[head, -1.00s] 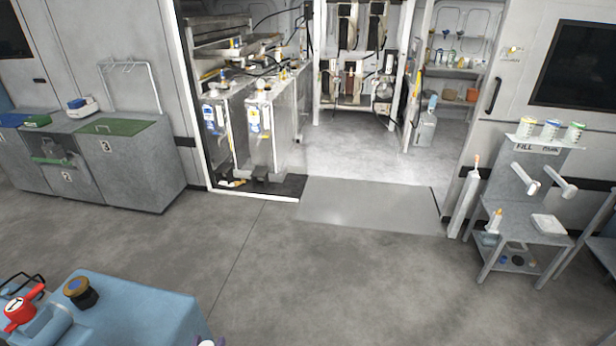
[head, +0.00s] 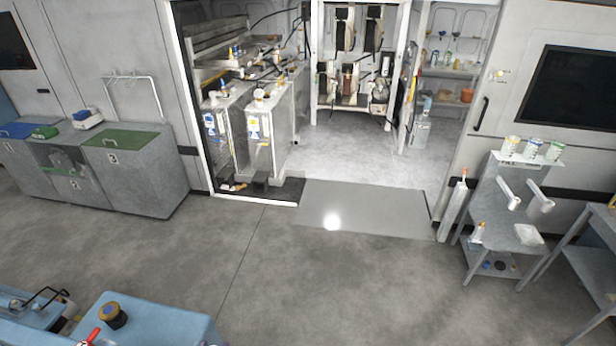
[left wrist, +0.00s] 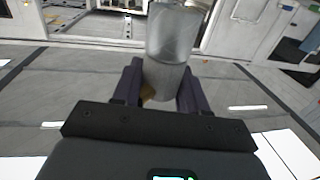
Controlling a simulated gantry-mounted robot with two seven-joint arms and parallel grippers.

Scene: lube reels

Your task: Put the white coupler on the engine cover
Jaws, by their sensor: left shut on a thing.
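My left gripper (left wrist: 160,88) shows in the left wrist view, its dark fingers shut around a pale grey-silver cylinder (left wrist: 172,45). The cylinder stands out beyond the fingers over the floor; I take it to be the white coupler, though its colour looks grey here. In the head view only a tiny bit shows at the bottom edge, too little to make out. A blue surface (head: 165,325), probably the engine cover, is at the bottom left of the head view, with a black and yellow knob (head: 112,315) and part of a red handle (head: 90,336). My right gripper is not in view.
Grey numbered bins (head: 140,185) stand at the left wall. An open bay with metal tanks (head: 270,130) is at the back. The floor between (head: 320,280) is clear.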

